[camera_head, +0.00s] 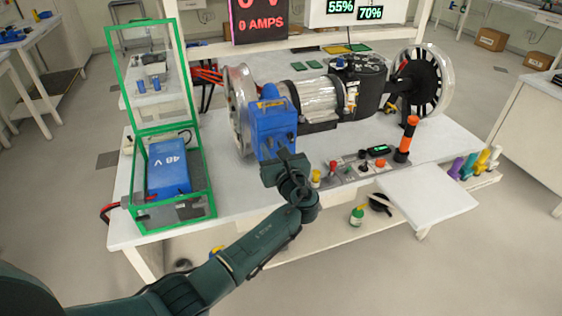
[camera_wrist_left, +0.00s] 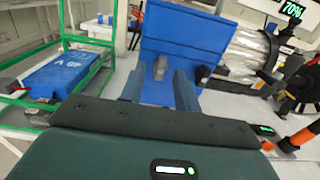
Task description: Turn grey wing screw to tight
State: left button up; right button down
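The grey wing screw (camera_wrist_left: 160,66) sticks out of the front face of a blue box (camera_wrist_left: 190,38) in the left wrist view. The blue box (camera_head: 273,124) also shows in the head view, where my gripper hides the screw. My left gripper (camera_head: 284,160) is close in front of the box's face. In the left wrist view, the fingers of this gripper (camera_wrist_left: 160,78) are apart, one on each side of the screw, with a gap visible on both sides. I cannot tell how deep the screw sits between them. My right gripper is not in view.
A green-framed clear case (camera_head: 211,170) with a blue 48 V battery (camera_head: 168,167) stands to the left. A motor (camera_head: 318,97) and wheels flank the blue box. Right of my gripper are small coloured knobs and an orange-and-black post (camera_head: 406,139). A white shelf (camera_head: 428,205) extends at front right.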

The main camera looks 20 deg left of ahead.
pick_arm(q)
jog(key=b+v, duration=0.1)
jog(key=v, duration=1.1)
jog(key=shift+s+d, duration=0.15)
jog(key=shift+s, duration=0.1)
